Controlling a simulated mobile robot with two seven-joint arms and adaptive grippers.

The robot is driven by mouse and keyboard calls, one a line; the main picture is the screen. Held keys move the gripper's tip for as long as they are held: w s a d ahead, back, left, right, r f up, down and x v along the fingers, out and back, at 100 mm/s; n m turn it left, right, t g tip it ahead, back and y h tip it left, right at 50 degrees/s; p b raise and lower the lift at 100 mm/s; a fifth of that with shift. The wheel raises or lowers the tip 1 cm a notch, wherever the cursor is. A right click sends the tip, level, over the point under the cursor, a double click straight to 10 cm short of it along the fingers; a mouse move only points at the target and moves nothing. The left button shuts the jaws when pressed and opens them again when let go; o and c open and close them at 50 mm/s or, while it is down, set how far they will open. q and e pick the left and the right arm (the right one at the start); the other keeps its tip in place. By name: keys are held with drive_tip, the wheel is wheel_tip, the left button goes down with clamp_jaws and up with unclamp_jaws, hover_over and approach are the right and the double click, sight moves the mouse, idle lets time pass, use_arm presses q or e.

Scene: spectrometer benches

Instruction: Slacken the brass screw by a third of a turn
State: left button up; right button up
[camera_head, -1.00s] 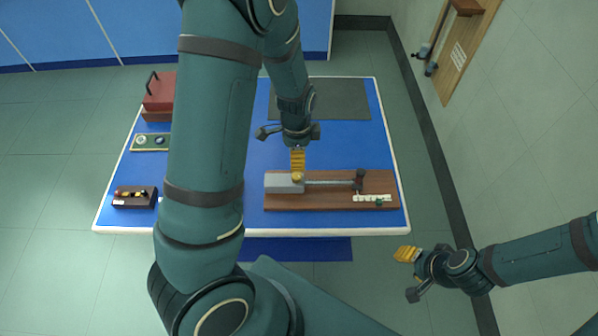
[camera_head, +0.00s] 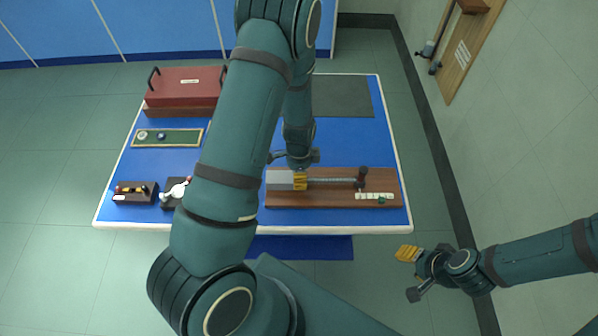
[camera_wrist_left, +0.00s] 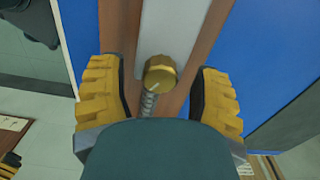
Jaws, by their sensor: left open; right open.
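The brass screw (camera_wrist_left: 160,74) shows in the left wrist view as a round knob with a pale mark on its face, at the end of a grey block (camera_wrist_left: 164,30). My left gripper (camera_wrist_left: 162,90) is open, with one yellow finger on each side of the screw and visible gaps between. In the head view my left gripper (camera_head: 300,181) is down at the right end of the grey block (camera_head: 279,180), and its fingers hide the screw. My right gripper (camera_head: 408,254) is empty and off to the right, beyond the table's front edge.
The wooden board (camera_head: 330,200) carries the block, a threaded rod (camera_head: 332,181), a dark post (camera_head: 362,176) and a pale strip (camera_head: 370,196). A red case (camera_head: 183,88), a green tray (camera_head: 180,138) and small dark stands (camera_head: 133,198) are at the table's left.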

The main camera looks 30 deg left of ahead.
use_arm(q)
clamp_jaws()
